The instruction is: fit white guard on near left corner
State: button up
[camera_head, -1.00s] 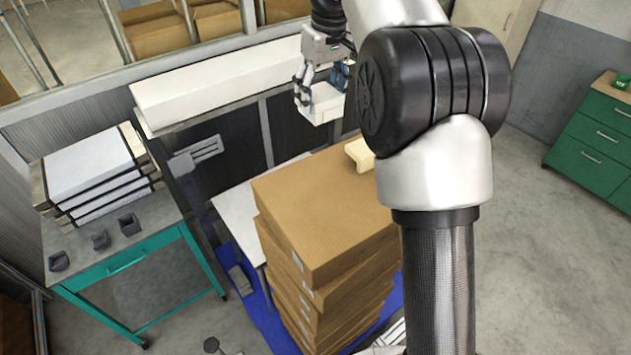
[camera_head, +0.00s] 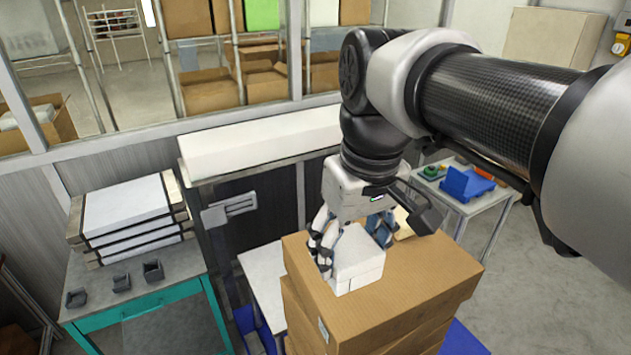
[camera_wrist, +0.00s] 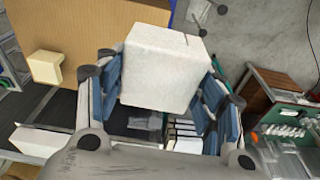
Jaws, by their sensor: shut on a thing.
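My gripper (camera_head: 350,243) is shut on the white guard (camera_head: 358,264), a pale block. In the wrist view the guard (camera_wrist: 163,65) sits between the blue-padded fingers and hides part of the box edge. In the head view it overlaps the left part of the top cardboard box (camera_head: 430,278) of a stack. I cannot tell whether it touches the box. A cream guard (camera_head: 403,223) sits on the far side of the box top, partly behind my gripper. It also shows in the wrist view (camera_wrist: 45,67).
A teal-framed table (camera_head: 160,300) at left holds stacked white-topped slabs (camera_head: 128,212) and several small dark grey pieces (camera_head: 121,283). A long white beam (camera_head: 260,145) lies behind the stack. A small table at right holds a blue piece (camera_head: 465,184).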

jog(key=b, duration=0.2)
send_near(340, 331)
jog(key=f, duration=0.3)
jog(key=w+f, duration=0.1)
jog(key=f, duration=0.1)
jog(key=shift+a+f, duration=0.1)
jog(key=shift+a, duration=0.15)
jog(key=shift+f+b, duration=0.45)
jog(key=shift+f, duration=0.2)
jog(key=o, duration=1)
jog(key=shift+o, duration=0.2)
jog(key=shift+r, duration=0.2)
